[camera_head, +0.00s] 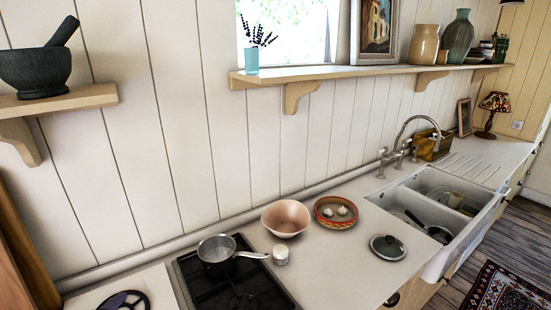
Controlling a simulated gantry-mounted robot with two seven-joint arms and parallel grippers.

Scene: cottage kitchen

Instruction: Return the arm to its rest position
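Neither of my arms nor either gripper shows in the head view. A metal saucepan (215,262) stands on the black hob (245,294) at the lower middle, its handle pointing right. A small white cup or jar (280,257) stands just past the handle's end. A pink bowl (286,217) sits behind it on the counter. To its right is a patterned dish (336,222) with white pieces in it. A dark round lid (388,247) lies on the counter left of the sink.
The white double sink (374,199) is at the right, holding a dark pan (432,230). A tap (398,150) rises behind it. A wall shelf (350,71) carries vases and a picture. A left shelf (100,97) holds a mortar (38,70). The front counter (325,275) is bare.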

